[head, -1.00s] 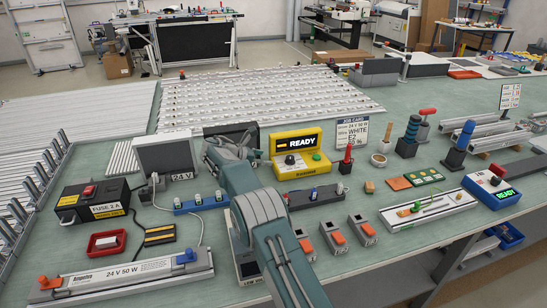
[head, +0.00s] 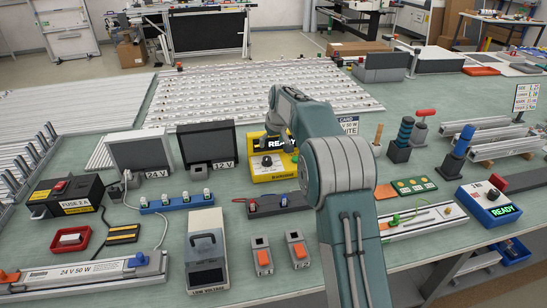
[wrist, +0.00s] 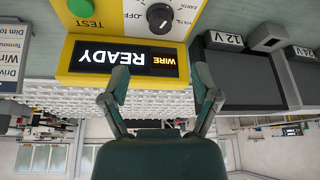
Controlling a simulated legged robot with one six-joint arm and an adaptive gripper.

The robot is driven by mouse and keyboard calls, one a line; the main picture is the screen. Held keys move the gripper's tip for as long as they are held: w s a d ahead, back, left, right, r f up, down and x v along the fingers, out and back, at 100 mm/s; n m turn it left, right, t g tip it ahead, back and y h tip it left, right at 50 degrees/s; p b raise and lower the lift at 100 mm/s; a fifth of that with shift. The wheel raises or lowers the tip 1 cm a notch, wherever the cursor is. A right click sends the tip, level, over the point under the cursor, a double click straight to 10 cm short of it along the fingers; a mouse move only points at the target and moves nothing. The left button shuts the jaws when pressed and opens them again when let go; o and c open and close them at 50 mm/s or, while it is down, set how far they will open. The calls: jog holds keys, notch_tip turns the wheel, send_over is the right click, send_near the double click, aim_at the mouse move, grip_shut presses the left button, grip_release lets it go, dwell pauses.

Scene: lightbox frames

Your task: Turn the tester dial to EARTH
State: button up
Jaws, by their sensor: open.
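The yellow tester (head: 285,173) stands on the green bench. Its display, reading WIRE READY in the wrist view (wrist: 92,55), is partly covered by my arm in the head view. Its black dial (head: 267,161) is on the front face; in the upside-down wrist view the dial (wrist: 159,17) is at the top, beside OFF, VOLTS and EARTH labels. I cannot tell surely which label its pointer faces. A green TEST button (wrist: 82,7) is beside it. My gripper (wrist: 162,80) is open and empty, its fingers apart in front of the display side, not touching the dial.
The 12 V box (head: 207,146) and 24 V box (head: 140,152) stand left of the tester. A dark strip with knobs (head: 278,204) lies before it. A low-voltage box (head: 206,250) and orange-switched units (head: 262,258) are nearer. A blue tester (head: 490,203) stands right.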

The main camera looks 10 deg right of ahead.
aim_at(267, 158)
jog(key=x, duration=1)
jog(key=shift+d, duration=0.15)
jog(key=shift+f, duration=0.1)
jog(key=shift+a, duration=0.25)
jog(key=shift+d, duration=0.1)
grip_shut()
